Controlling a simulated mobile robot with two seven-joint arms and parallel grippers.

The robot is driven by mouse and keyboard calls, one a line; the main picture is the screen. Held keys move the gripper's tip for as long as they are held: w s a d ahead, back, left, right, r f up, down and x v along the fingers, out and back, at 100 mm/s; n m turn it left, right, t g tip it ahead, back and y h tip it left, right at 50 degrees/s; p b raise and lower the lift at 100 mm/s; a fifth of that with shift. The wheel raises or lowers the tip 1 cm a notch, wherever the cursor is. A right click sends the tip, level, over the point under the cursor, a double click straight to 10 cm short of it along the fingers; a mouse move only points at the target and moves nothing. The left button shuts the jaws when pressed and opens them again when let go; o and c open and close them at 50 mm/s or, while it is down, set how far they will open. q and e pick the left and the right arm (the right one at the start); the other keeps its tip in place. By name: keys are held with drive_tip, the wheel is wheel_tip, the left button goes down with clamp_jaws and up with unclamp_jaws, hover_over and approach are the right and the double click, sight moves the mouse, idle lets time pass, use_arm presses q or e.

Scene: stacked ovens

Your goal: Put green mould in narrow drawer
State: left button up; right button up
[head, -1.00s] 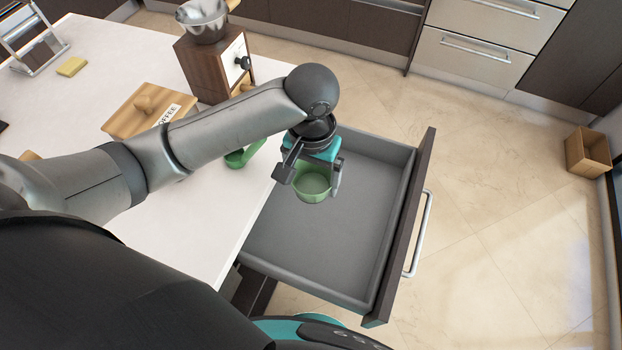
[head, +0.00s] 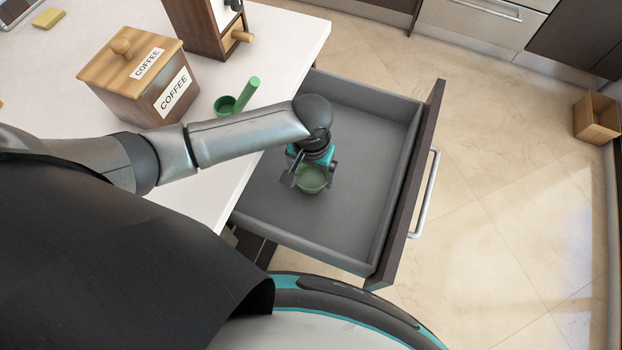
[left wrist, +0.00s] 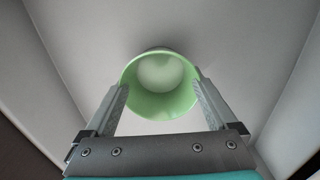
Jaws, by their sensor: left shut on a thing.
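The green mould (head: 312,179) is a small round cup, and my left gripper (head: 310,176) is shut on it inside the open drawer (head: 350,205). In the left wrist view the mould (left wrist: 160,84) sits between the two fingertips (left wrist: 160,92), open side facing the camera, with the grey drawer floor (left wrist: 240,50) around it. I cannot tell for sure whether the mould touches the floor. The drawer is pulled out from under the white counter and looks otherwise empty. My right gripper is not in view.
On the white counter (head: 290,40) stand a wooden coffee box (head: 140,80), a green scoop (head: 236,98) and a wooden grinder (head: 205,25). The drawer front (head: 415,180) and its handle (head: 427,195) face right. A small wooden crate (head: 597,118) is on the floor at far right.

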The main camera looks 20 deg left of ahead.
sight(311, 180)
use_arm(q)
drive_tip(key=shift+f+b, duration=0.4)
drive_tip(key=shift+f, duration=1.15)
drive_tip(key=shift+f, duration=0.15)
drive_tip(key=o, duration=1.2)
wheel_tip(311, 180, up, 12)
drive_tip(key=p, duration=0.4)
